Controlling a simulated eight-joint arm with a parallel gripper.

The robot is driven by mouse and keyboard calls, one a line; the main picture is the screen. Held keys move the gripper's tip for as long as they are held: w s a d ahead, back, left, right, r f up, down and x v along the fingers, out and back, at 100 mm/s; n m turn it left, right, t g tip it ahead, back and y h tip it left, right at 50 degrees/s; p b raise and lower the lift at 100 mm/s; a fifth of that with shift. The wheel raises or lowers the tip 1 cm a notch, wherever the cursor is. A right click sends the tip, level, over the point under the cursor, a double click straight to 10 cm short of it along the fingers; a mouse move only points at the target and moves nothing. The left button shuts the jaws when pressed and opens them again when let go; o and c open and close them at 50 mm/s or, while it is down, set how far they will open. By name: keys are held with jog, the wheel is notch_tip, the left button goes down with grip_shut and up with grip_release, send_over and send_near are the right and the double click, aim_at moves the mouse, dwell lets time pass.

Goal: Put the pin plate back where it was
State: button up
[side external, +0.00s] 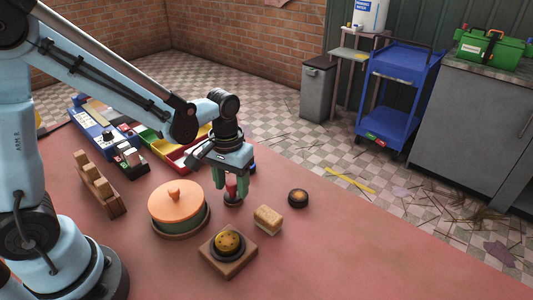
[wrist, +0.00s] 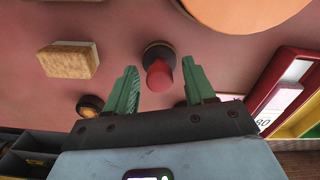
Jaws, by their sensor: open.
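I cannot tell for sure which piece is the pin plate. A red-handled piece with a round dark base (side external: 233,201) stands upright on the table; its red knob shows in the wrist view (wrist: 160,74). My gripper (side external: 231,187) points down over it, open, with green fingers on either side of the red handle. In the wrist view there are gaps between the fingers and the knob. A yellow-brown dotted dome in a dark ring (side external: 229,242) sits on a square wooden block (side external: 217,264). A small dark round piece with a brown top (side external: 298,198) lies to the right.
A tan sponge-like block (side external: 268,219) lies near the gripper. A green pot with an orange lid (side external: 176,202) stands left. A notched wooden rack (side external: 96,184) and colored trays (side external: 165,151) lie behind. The table's front right is clear.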

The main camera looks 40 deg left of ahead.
notch_tip(320, 180, up, 13)
jog(key=m+t, duration=0.3)
jog(key=t, duration=0.4)
send_near(231, 182)
jog(key=a+r, duration=0.2)
jog(key=shift+a+r, duration=0.2)
jog(key=shift+r, duration=0.2)
